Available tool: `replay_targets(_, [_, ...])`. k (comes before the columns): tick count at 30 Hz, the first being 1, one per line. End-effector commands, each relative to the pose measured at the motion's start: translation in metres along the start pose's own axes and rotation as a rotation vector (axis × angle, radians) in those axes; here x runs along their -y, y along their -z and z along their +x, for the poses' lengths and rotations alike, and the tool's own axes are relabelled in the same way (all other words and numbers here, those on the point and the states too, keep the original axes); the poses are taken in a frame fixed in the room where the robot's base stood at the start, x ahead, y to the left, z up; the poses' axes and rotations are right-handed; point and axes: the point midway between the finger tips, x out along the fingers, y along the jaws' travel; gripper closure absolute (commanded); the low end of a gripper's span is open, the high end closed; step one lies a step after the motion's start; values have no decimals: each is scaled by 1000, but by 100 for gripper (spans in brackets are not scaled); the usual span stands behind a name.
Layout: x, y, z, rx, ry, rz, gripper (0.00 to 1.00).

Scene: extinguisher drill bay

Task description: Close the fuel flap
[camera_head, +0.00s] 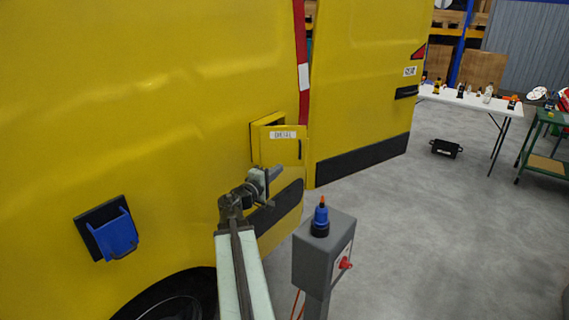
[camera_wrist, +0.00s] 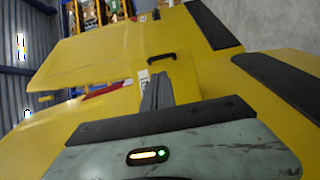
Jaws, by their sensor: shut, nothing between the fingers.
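The fuel flap (camera_head: 285,152) is a small yellow door with a "DIESEL" label and a dark handle. It stands open, swung out from a yellow-framed recess (camera_head: 262,128) in the van's side. In the wrist view, the flap's dark handle (camera_wrist: 172,56) shows just beyond my fingers, with part of the white label beside them. My gripper (camera_head: 275,173) is shut and empty, just below and in front of the flap's lower edge in the head view. Its grey fingers also show in the wrist view (camera_wrist: 154,88). I cannot tell whether they touch the flap.
A grey post box (camera_head: 318,252) with a blue, orange-tipped bottle (camera_head: 321,217) on top stands right of my arm. A blue holder (camera_head: 118,235) juts from the van at left. An open yellow van door (camera_head: 360,80) stands behind the flap. Grey floor at right is mostly clear.

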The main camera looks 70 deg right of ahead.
Motion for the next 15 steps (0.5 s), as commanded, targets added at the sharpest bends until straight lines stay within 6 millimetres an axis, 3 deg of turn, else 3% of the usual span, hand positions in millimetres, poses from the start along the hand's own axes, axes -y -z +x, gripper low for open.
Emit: replay_targets(15, [1,1,108,3,2,2,100])
